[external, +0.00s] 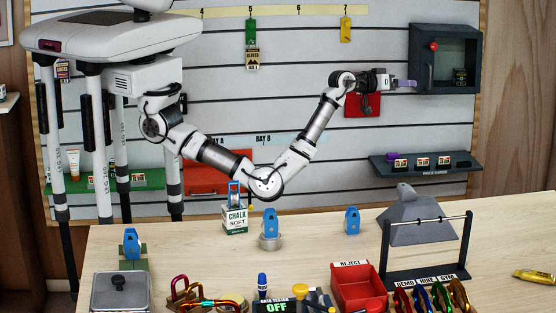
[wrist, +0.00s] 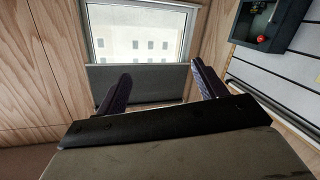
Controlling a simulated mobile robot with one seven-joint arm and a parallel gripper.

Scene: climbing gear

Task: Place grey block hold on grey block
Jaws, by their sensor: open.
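A grey block (external: 408,226) with sloping sides stands on the table at the right, partly behind a dark rack. A small grey hold (external: 404,191) sits at the top of this block and appears to touch it. My gripper (external: 408,84) is raised high above and behind the block, in front of the wall panel beside the dark wall box. In the wrist view my gripper (wrist: 161,80) has its two purple fingers spread apart with nothing between them. Neither the block nor the hold shows in the wrist view.
The dark rack (external: 428,250) with several coloured carabiners stands in front of the block. A red reject bin (external: 357,288) is left of it. Blue-topped items stand along the table. The dark wall box (external: 445,58) is close to my gripper. A window (wrist: 138,35) shows ahead.

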